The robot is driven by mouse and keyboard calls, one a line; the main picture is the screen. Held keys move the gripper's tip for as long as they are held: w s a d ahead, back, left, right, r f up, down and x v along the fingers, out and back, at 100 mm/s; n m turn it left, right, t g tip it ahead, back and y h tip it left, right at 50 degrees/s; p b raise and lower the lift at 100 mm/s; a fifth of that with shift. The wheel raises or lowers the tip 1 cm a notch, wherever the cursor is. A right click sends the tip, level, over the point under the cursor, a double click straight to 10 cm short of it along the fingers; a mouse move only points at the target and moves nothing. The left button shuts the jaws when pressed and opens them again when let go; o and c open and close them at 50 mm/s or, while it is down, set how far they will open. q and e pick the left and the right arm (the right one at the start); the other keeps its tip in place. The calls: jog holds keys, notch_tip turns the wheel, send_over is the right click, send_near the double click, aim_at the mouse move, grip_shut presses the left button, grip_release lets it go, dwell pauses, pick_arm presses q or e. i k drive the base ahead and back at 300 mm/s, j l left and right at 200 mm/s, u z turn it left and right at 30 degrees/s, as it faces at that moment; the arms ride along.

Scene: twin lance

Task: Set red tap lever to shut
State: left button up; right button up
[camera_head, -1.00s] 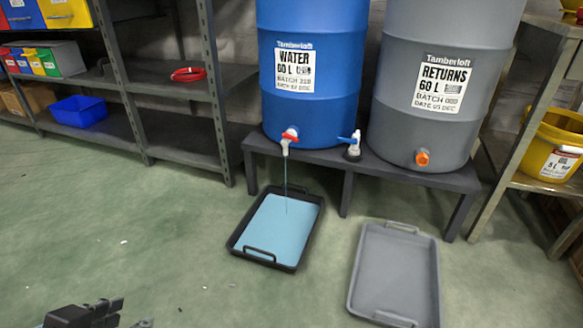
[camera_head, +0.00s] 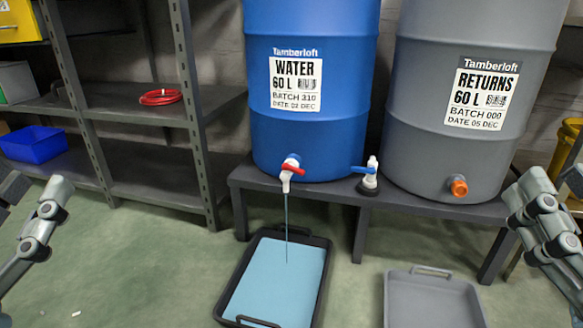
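The blue drum (camera_head: 310,130), labelled WATER, stands on a low dark bench. Its white tap with a red lever (camera_head: 293,170) sits low on its front. The lever lies crosswise to the spout, and a thin stream of liquid (camera_head: 286,225) runs from the spout into the black tray (camera_head: 322,240), which holds pale blue liquid. My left gripper (camera_head: 10,190) is partly in view at the left edge. My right gripper (camera_head: 574,180) is partly in view at the right edge. Both are well apart from the tap, and their fingers do not show clearly.
A white fitting with a blue lever (camera_head: 369,173) stands right of the red tap, close to it. The grey RETURNS drum (camera_head: 455,150) has an orange plug (camera_head: 458,187). A grey tray (camera_head: 432,300) lies on the floor. Shelving (camera_head: 150,190) with a red coil (camera_head: 160,97) stands left.

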aim_at(285, 166)
jog(key=i+l+u, duration=0.1)
jog(key=u, duration=1)
jog(key=i+l, duration=0.15)
jog(key=l, duration=0.15)
